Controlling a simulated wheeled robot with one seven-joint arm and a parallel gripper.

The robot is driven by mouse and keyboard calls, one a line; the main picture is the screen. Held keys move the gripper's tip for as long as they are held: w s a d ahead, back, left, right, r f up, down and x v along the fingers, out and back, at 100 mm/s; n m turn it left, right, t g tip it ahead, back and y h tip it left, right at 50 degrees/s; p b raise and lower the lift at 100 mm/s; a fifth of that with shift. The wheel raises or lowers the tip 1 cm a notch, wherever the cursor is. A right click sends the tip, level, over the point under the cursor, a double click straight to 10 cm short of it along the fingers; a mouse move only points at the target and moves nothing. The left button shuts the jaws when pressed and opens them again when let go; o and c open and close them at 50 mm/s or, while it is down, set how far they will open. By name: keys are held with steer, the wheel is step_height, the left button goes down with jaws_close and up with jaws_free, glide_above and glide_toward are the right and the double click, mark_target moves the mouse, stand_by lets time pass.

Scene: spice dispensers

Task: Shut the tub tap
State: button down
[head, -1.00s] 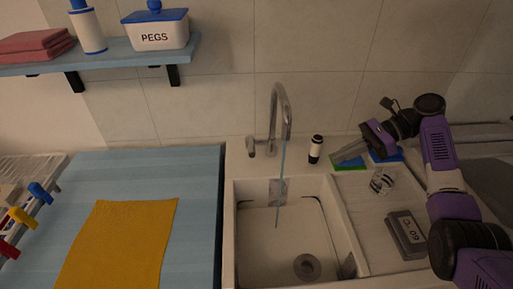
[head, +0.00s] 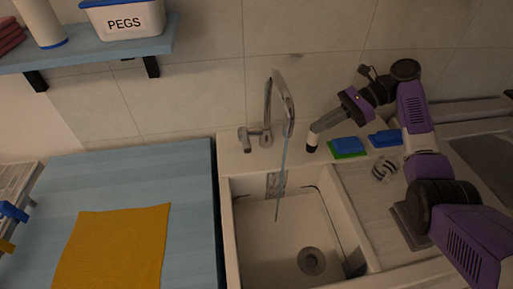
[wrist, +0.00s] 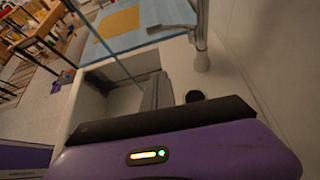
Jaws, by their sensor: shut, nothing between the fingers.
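The chrome tap (head: 269,100) stands behind the sink, its curved spout reaching over the basin. Its small lever (head: 244,139) sticks out at the left of the base. A thin bluish stream of water (head: 282,175) runs from the spout into the sink (head: 270,235). The tap's base also shows in the wrist view (wrist: 202,60). My gripper (head: 315,127) is shut and empty, right of the tap and apart from it. Its tips appear over or in front of a small dark-and-white bottle (head: 312,146); I cannot tell whether they touch.
The bottle's dark top shows in the wrist view (wrist: 194,96). Right of it are a blue-and-green sponge (head: 347,148), a blue sponge (head: 386,138) and a striped glass (head: 384,168). A blue counter with a yellow cloth (head: 115,245) lies left of the sink. The tiled wall stands close behind.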

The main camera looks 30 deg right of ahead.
mark_target(245, 140)
steer(key=p+x, duration=0.1)
steer(key=x, duration=1.9)
steer(key=shift+f+p, duration=0.1)
steer(key=shift+p, duration=0.25)
step_height(245, 140, up, 3)
steer(key=shift+w+f+p, duration=0.1)
steer(key=shift+p, duration=0.45)
steer(key=shift+w+a+r, duration=0.1)
steer(key=shift+a+r, duration=0.1)
steer(key=shift+r, duration=0.4)
steer(key=shift+w, duration=0.1)
